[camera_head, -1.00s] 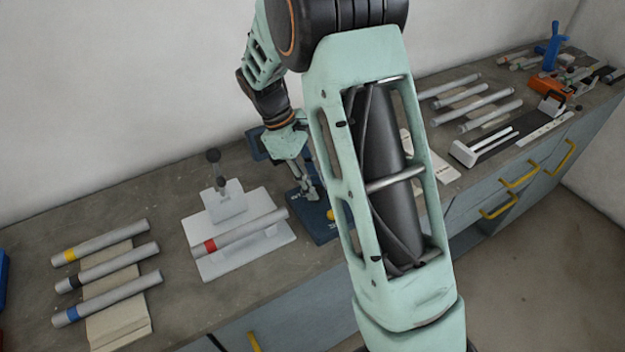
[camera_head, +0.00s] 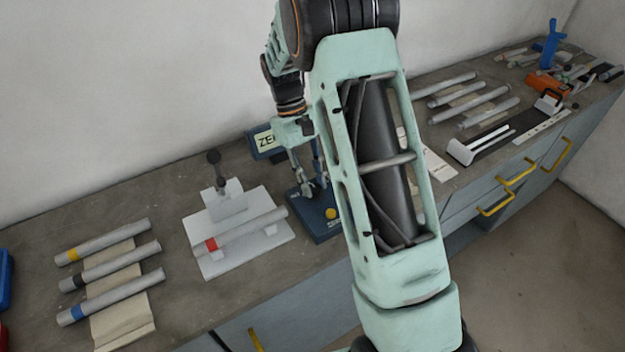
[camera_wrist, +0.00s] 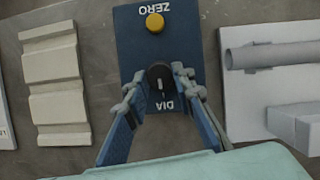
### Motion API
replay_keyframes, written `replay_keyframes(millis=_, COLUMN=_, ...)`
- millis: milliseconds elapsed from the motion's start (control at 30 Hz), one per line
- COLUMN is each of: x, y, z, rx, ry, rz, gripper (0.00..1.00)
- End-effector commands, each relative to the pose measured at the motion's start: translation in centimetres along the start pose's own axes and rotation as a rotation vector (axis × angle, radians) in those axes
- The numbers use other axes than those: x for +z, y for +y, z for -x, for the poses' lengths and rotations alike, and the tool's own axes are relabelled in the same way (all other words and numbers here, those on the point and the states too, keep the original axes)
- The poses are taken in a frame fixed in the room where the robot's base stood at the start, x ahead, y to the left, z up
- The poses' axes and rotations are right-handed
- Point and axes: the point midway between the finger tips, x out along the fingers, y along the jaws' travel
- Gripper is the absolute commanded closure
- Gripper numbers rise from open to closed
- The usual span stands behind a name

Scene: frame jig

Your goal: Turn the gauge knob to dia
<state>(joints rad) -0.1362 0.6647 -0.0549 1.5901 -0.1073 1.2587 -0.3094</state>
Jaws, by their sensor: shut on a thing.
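The gauge has a dark blue base (camera_head: 322,230) with a yellow button (camera_head: 331,213); the base (camera_wrist: 128,45) also shows in the wrist view. There the yellow button (camera_wrist: 154,22) sits by the word ZERO. The black gauge knob (camera_wrist: 158,75) has a white mark running along the line toward the word DIA (camera_wrist: 166,105). My gripper (camera_wrist: 157,84) is shut on the knob, one finger on each side. In the head view my gripper (camera_head: 307,188) is down at the base, and the knob is hidden there.
The gauge's display (camera_head: 265,141) reads "ZE", the rest hidden by my arm. A white stand (camera_head: 270,252) with a red-banded tube (camera_head: 240,232) is left of the gauge. Several banded tubes (camera_head: 110,282) lie further left. More tubes lie at the right.

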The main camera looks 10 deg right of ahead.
Motion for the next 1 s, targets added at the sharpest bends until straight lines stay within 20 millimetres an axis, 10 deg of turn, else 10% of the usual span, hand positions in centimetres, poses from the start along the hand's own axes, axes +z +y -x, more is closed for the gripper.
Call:
replay_keyframes(millis=367, x=-0.1, y=0.0, z=0.0, rx=-0.001, ry=0.002, rz=-0.004, gripper=1.0)
replay_keyframes(millis=400, x=-0.1, y=0.0, z=0.0, rx=-0.001, ry=0.002, rz=-0.004, gripper=0.76)
replay_keyframes(millis=567, x=-0.1, y=0.0, z=0.0, rx=-0.001, ry=0.002, rz=-0.003, gripper=0.59)
replay_keyframes(millis=1000, x=-0.1, y=0.1, z=1.6, rx=0.0, ry=0.004, rz=-0.003, gripper=0.59)
